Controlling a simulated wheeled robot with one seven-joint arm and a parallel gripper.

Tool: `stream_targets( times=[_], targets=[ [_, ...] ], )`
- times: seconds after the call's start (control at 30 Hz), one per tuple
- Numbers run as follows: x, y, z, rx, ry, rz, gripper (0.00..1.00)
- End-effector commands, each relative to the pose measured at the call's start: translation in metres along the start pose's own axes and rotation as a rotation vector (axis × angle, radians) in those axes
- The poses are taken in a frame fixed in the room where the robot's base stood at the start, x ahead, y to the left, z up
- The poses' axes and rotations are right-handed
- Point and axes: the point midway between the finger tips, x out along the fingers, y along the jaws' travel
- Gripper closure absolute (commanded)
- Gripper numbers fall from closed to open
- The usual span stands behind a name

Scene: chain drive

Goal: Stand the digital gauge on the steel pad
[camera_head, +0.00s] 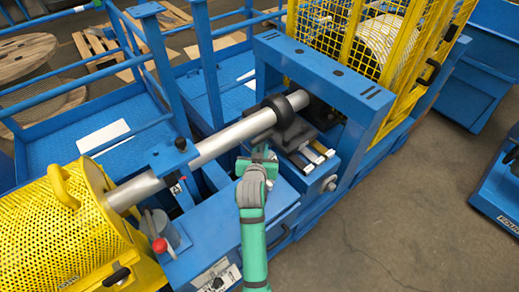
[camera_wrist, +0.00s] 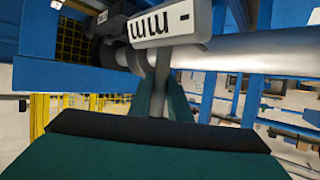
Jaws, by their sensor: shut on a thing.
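My gripper (camera_head: 259,163) is green and grey and hangs beside the large steel shaft, on its near side. In the wrist view its fingers (camera_wrist: 163,98) are closed on the narrow grey stem of a pale box-shaped thing with dark marks, which looks like the digital gauge (camera_wrist: 161,25). The gauge's body is beyond the fingertips, in front of the shaft from this view. In the head view the gauge is too small or hidden to make out. I cannot tell for sure which surface is the steel pad; pale metal strips (camera_head: 312,157) lie on the frame right of my gripper.
The steel shaft (camera_head: 225,142) runs diagonally through a dark collar (camera_head: 272,115) towards a blue gantry frame (camera_head: 325,75). A yellow mesh guard (camera_head: 55,235) covers the left end. A red-topped button (camera_head: 160,246) stands on the blue bench. Open floor lies to the right.

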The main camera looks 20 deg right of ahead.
Motion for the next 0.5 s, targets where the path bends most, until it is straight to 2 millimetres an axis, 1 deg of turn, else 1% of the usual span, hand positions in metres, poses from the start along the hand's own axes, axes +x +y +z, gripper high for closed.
stream_targets(
  times=[0.03,0.5],
  targets=[
    [-0.0005,0.0006,-0.0035,0.001,0.009,0.001,1.0],
    [0.0013,-0.0047,0.0027,-0.001,0.009,-0.006,1.0]
  ],
)
